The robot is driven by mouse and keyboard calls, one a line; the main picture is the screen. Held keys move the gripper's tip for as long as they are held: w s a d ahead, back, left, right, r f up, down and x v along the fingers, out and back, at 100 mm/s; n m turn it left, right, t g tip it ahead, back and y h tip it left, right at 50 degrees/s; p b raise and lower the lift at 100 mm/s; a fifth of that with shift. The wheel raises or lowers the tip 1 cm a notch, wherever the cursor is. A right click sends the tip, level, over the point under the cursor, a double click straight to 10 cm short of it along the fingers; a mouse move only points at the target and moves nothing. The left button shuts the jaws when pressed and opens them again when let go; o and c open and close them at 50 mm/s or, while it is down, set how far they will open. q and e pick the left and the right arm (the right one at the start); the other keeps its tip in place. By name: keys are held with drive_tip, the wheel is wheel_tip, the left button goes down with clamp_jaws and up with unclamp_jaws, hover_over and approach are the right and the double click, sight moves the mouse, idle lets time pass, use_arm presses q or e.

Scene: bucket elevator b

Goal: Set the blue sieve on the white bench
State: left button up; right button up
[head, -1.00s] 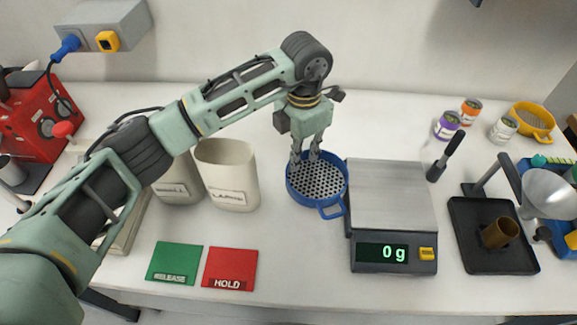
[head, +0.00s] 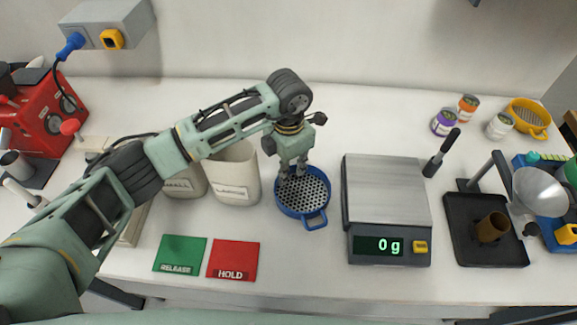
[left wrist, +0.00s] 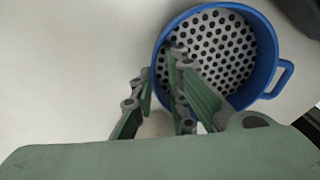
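The blue sieve (head: 316,222), a round perforated pan with a loop handle toward the front, is over the white bench (head: 340,283), between the LARGE beige cup and the scale. It looks level and low, but I cannot tell whether its base touches the bench. My left gripper (head: 292,174) is at its back-left rim. In the left wrist view the sieve (left wrist: 268,60) fills the upper right, and the left gripper's fingers (left wrist: 162,85) straddle its wall, one outside and one inside. The fingers appear shut on the rim; their contact is partly hidden. My right gripper is out of view.
The scale (head: 388,190) reads 0 g, close right of the sieve. The LARGE cup (head: 236,185) stands close left. Green RELEASE (head: 180,252) and red HOLD (head: 233,258) pads lie at front left. The bench in front of the sieve is clear.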

use_arm(q)
drive_tip(key=o, duration=0.3)
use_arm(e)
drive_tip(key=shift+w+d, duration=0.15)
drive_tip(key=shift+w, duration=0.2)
use_arm(q)
drive_tip(key=shift+r, duration=0.2)
drive_tip(key=shift+w+r, duration=0.1)
drive_tip(key=shift+r, duration=0.15)
wheel_tip(320, 180, up, 11)
drive_tip(key=b, duration=0.3)
drive_tip(key=shift+r+b, duration=0.2)
drive_tip(key=shift+b, duration=0.2)
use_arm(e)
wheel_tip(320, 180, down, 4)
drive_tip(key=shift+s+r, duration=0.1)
